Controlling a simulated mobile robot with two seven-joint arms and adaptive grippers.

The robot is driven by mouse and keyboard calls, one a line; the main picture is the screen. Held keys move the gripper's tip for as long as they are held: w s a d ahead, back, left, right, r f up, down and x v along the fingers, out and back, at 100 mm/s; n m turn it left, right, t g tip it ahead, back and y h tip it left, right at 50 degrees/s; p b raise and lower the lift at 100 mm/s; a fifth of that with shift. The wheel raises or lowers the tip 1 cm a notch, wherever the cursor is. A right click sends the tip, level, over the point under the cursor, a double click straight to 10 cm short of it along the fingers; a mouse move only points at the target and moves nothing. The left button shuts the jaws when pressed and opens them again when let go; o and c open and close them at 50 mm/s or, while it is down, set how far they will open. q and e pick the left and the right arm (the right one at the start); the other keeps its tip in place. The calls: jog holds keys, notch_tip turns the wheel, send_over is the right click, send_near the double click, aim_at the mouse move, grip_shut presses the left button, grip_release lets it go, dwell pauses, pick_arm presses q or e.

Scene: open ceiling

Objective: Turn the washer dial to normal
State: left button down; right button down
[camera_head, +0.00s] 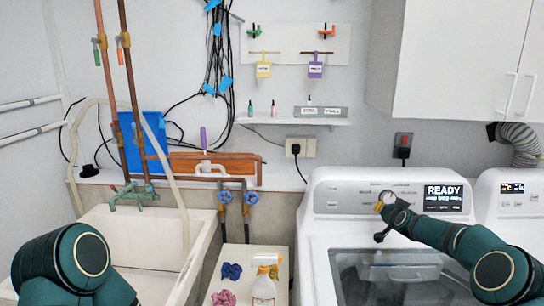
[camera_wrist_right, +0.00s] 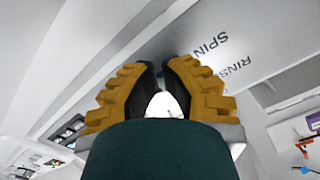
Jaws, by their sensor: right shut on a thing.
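The washer (camera_head: 335,225) is white, with a grey control panel along its top back edge. Its round dial (camera_head: 387,195) is in the middle of the panel, partly hidden by my right gripper (camera_head: 381,206). The washer display (camera_head: 443,198) is lit and reads "READY". In the right wrist view, the two yellow fingers of my right gripper (camera_wrist_right: 161,80) are closed around the pale dial (camera_wrist_right: 164,105). The labels "SPIN" and "RINSE" show on the panel beside it. The dial's pointer setting cannot be read. My left arm is at the lower left, its gripper out of view.
A white sink (camera_head: 150,235) stands left of the washer. A small stand (camera_head: 283,258) with a bottle and coloured cloths is between them. White cabinets (camera_head: 460,55) hang above the washer. Another white machine (camera_head: 510,215) stands to its right.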

jog(key=shift+d+r, duration=0.25)
jog(key=shift+s+a+f+b, duration=0.1)
jog(key=shift+a+f+b, duration=0.05)
jog(key=shift+f+b, duration=0.4)
jog(key=shift+b+v, duration=1.3)
jog(key=shift+v, duration=1.75)
jog(key=shift+a, duration=0.2)
